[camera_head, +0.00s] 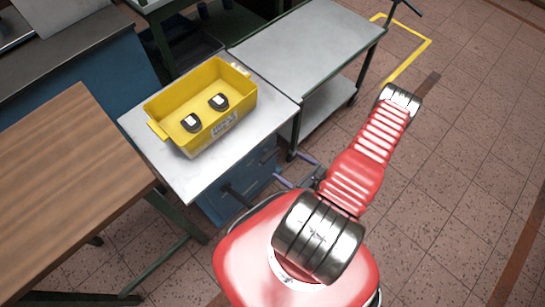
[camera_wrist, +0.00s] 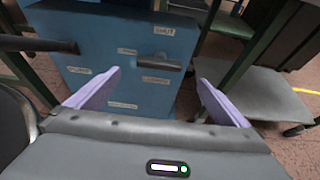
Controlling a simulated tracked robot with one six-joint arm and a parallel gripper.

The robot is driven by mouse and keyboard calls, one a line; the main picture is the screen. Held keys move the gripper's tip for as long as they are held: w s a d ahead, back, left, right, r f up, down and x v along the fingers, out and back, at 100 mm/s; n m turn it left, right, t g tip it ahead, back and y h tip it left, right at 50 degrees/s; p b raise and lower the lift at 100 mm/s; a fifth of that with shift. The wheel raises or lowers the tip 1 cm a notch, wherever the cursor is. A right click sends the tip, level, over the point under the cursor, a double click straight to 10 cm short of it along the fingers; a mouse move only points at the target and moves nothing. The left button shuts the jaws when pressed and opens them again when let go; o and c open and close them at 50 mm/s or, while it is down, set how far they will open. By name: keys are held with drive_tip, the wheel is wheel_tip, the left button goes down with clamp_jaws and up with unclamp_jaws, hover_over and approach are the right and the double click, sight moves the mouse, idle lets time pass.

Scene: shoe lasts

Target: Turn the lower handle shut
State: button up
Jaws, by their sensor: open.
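A blue cabinet (camera_head: 266,166) stands under the metal-topped bench; its labelled face (camera_wrist: 120,85) fills the upper middle of the wrist view. One dark bar handle (camera_wrist: 157,64) lies roughly level on that face, in line with the gap between my fingertips. A second dark handle (camera_wrist: 38,44) juts in from the left of the wrist view. I cannot tell for certain which is the lower one. My gripper (camera_wrist: 159,77) is open and empty, its two purple fingers spread and apart from the handle. In the head view my gripper (camera_head: 295,170) is beside the cabinet, partly hidden by my arm.
A yellow bin (camera_head: 165,135) with two dark objects stands on the metal bench top (camera_head: 190,178). A wheeled grey cart (camera_head: 310,45) stands behind, its lower shelf (camera_wrist: 245,97) right of my fingers. A wooden table (camera_head: 70,180) is at left. Open floor lies right.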

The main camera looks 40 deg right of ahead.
sight(271, 155)
drive_tip(key=shift+x, duration=5.6)
drive_tip(key=c, duration=0.9)
drive_tip(key=shift+a, duration=0.15)
drive_tip(key=shift+c, duration=0.2)
